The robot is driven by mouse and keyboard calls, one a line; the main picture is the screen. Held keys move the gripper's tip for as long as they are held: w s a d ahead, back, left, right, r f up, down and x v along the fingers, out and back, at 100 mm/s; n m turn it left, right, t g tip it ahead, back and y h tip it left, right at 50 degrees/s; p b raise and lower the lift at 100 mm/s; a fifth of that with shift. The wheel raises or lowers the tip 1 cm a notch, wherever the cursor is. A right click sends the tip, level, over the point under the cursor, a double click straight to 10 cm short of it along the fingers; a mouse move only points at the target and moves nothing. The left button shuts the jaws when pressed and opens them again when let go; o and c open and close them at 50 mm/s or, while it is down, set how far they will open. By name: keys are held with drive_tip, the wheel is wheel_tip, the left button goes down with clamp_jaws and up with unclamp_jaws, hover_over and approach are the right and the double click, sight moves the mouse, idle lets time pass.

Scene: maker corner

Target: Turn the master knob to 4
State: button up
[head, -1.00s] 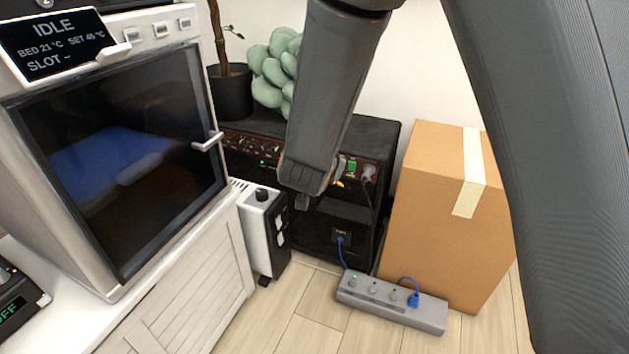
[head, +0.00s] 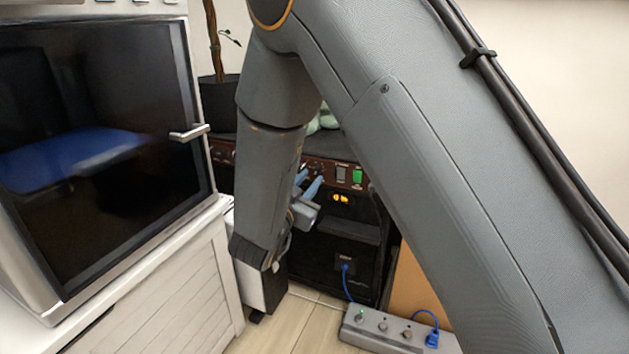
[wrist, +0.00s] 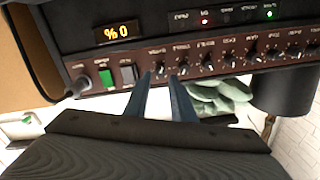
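A black amplifier (head: 330,266) with a dark red control strip stands against the wall, and the strip also shows upside down in the wrist view (wrist: 215,59). A row of dark knobs runs along it. The end knob (wrist: 160,70), beside the switches, is the one nearest my gripper; its label is too small to read surely. My gripper (wrist: 163,77) has its two blue fingers apart, the tips close to either side of this knob. Contact cannot be told. My gripper also shows in the head view (head: 313,180), partly behind my arm. An orange display (wrist: 114,33) reads 0 %.
A green switch (wrist: 106,77), a grey switch (wrist: 128,74) and a plugged jack (wrist: 79,86) sit beside the knob. A plant pot (wrist: 283,92) stands on the amplifier. A white cabinet (head: 165,300) is left; a power strip (head: 375,330) and cardboard box (head: 407,285) are right.

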sight(317, 171)
drive_tip(key=shift+b+x, duration=0.65)
drive_tip(key=shift+x, duration=1.25)
clamp_jaws()
